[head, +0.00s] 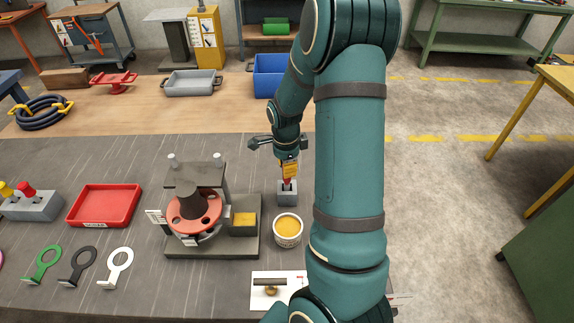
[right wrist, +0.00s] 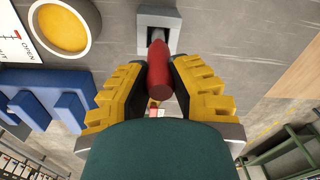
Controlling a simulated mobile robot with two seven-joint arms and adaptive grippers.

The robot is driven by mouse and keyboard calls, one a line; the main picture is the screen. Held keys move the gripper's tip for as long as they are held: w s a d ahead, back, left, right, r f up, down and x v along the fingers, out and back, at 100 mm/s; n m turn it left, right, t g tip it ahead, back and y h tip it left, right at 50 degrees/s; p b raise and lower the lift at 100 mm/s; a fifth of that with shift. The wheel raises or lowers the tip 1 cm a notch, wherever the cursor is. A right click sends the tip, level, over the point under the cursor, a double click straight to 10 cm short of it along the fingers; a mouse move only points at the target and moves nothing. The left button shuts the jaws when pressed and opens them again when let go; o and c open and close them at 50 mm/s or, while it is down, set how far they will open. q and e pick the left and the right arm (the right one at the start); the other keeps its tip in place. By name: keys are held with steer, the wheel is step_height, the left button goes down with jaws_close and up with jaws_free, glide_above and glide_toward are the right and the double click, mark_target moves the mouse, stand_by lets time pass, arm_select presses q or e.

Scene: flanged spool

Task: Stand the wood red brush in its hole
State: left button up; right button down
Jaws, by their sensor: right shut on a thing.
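The brush shows a red handle (right wrist: 159,72) in the right wrist view, and a small red part (head: 288,181) of it in the head view. My right gripper (head: 289,170) is shut on the brush, its yellow fingers on both sides of the handle in the right wrist view (right wrist: 160,80). The brush is roughly upright over a small grey block (head: 287,199) with a square dark hole (right wrist: 146,34). The brush's far end overlaps the hole in the right wrist view; I cannot tell how deep it reaches. My left gripper is not in view.
A white cup with yellow contents (head: 288,229) stands just in front of the block. Left of it is a fixture with a red spool (head: 194,212) on a base plate. A red tray (head: 104,206) lies further left. A white card (head: 290,277) lies in front.

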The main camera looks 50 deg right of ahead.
steer(key=shift+f, duration=0.4)
steer(key=c, duration=0.9)
jaws_free()
steer(key=r, duration=1.2)
steer(key=shift+a, duration=0.25)
